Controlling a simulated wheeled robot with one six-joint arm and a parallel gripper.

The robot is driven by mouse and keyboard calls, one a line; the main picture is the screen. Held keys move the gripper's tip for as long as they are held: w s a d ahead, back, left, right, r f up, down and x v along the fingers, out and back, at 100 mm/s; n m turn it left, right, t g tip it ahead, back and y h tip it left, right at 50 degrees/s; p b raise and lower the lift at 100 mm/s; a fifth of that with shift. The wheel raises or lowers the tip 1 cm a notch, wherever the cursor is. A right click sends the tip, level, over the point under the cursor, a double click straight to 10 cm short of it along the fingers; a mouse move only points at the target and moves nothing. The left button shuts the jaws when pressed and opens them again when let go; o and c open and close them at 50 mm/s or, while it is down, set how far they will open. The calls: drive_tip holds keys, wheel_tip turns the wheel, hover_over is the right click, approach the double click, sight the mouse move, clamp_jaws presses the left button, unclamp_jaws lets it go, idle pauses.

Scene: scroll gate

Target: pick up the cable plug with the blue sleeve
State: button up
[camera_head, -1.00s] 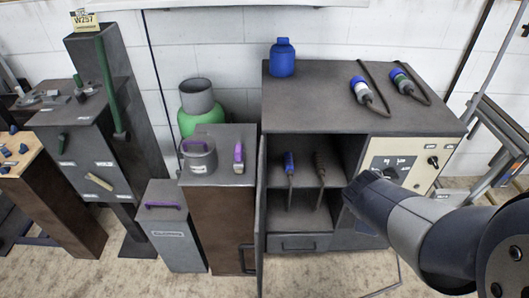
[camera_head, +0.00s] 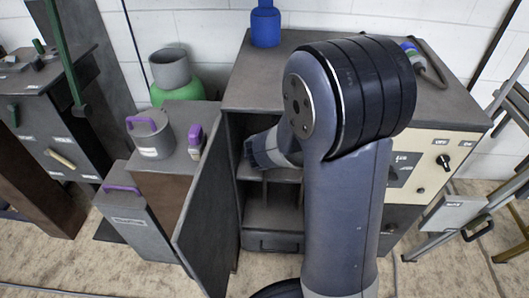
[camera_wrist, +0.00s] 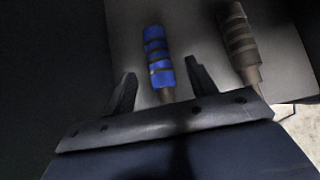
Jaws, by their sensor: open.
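The cable plug with the blue sleeve (camera_wrist: 158,48) shows in the wrist view, its sleeve banded blue and dark. My gripper (camera_wrist: 159,68) is open, with one finger on each side of the plug's lower part; I cannot tell if either finger touches it. A second plug with a grey-brown sleeve (camera_wrist: 238,38) stands to the right, outside the right finger. In the head view my arm reaches into the open cabinet (camera_head: 272,218) and hides both plugs and the fingers.
The cabinet door (camera_head: 207,205) stands open at the left of the opening. On the cabinet top are a blue bottle (camera_head: 265,24) and a cabled connector (camera_head: 413,55). A grey pot (camera_head: 152,138) with a purple handle stands left of the door. A control panel (camera_head: 432,160) is at right.

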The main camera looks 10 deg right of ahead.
drive_tip(key=b+x, duration=0.1)
drive_tip(key=x, duration=0.4)
drive_tip(key=shift+a+f+b, duration=0.15)
drive_tip(key=shift+f+b, duration=0.05)
drive_tip(key=shift+b, duration=0.2)
drive_tip(key=shift+c, duration=0.2)
clamp_jaws()
